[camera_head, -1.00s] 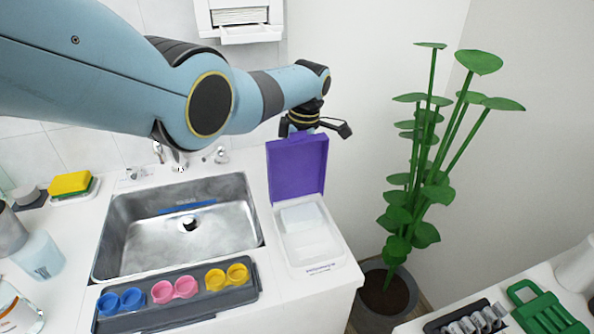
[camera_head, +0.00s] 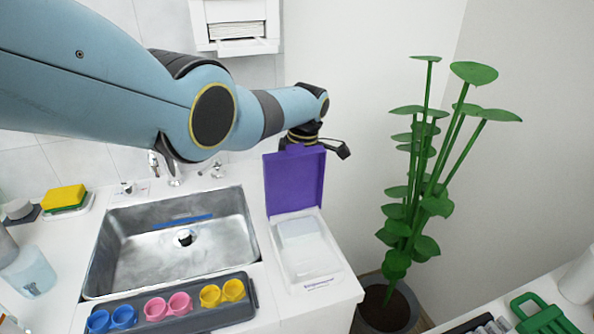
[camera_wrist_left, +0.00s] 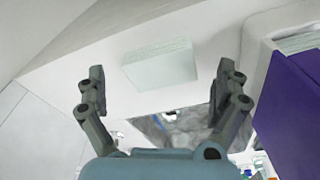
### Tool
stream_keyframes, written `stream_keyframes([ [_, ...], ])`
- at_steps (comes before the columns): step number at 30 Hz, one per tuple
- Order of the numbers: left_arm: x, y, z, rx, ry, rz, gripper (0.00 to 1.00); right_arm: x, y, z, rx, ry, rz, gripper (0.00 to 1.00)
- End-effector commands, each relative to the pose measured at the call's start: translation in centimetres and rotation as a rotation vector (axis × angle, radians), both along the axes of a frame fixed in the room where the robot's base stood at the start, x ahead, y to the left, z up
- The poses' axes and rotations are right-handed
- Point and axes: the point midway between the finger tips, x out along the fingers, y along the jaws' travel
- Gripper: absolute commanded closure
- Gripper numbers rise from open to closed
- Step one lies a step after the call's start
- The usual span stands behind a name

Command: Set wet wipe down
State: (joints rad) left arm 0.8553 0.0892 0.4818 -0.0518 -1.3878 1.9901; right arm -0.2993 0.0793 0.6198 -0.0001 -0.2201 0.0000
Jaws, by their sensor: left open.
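My left gripper (camera_head: 320,145) is partly hidden behind the raised purple lid (camera_head: 294,180) of the wipe box in the head view. In the left wrist view the gripper (camera_wrist_left: 162,72) is open, its two fingers wide apart. A pale, whitish-green wet wipe (camera_wrist_left: 160,65), a flat block shape, shows between and beyond the fingertips, apart from both fingers. It appears to lie on the white surface. The lid hides this spot in the head view. The open white wipe box (camera_head: 312,270) has pale wipes inside. My right gripper is not in view.
A metal sink (camera_head: 150,265) lies left of the box, with a grey tray (camera_head: 235,313) of coloured cups in front. A yellow sponge (camera_head: 64,196) sits at the left. A tall plant (camera_head: 425,200) stands to the right. A dispenser (camera_head: 235,28) hangs on the wall.

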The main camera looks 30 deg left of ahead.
Motion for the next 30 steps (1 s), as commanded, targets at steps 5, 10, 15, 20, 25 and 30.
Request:
stream_keyframes([
  [5, 0.4, -0.4, 4.2, 0.000, -0.006, -0.001, 0.00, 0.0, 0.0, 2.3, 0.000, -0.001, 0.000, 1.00],
  [10, 0.5, -0.8, 7.7, 0.000, -0.004, 0.000, 0.00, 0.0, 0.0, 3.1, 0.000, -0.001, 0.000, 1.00],
  [15, 0.6, -1.1, 10.0, 0.000, -0.002, 0.000, 0.00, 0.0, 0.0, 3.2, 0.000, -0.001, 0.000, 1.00],
  [20, 0.6, -1.2, 10.8, 0.000, -0.001, 0.000, 0.00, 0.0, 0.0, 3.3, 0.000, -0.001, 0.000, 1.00],
  [25, 0.6, -1.2, 10.9, 0.000, 0.000, 0.000, 0.00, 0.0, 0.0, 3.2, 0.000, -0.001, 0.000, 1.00],
  [30, 0.6, -1.2, 10.9, 0.000, 0.000, 0.000, 0.00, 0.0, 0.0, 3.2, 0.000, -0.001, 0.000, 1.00],
])
